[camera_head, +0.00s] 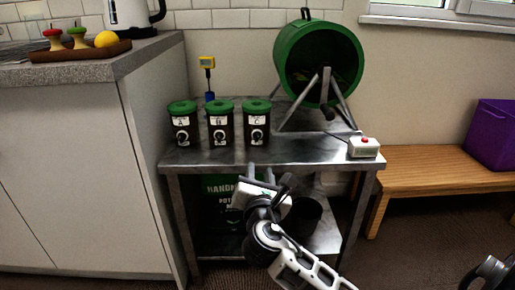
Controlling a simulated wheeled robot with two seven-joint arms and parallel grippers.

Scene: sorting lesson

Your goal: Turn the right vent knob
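Three dark bins with green lids stand in a row on the metal table (310,148), labelled A (182,123), B (220,123) and C (257,122). Each has a small round knob low on its front; the rightmost knob (257,136) is on bin C. My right gripper (260,172) is in front of the table's front edge, below bin C and apart from it. Its two fingers point up with a gap between them, and nothing shows between them.
A green drum (320,62) on a metal stand is at the back right of the table. A yellow-topped probe (207,64) stands behind the bins. A counter (95,62) is at left, a wooden bench (425,168) at right.

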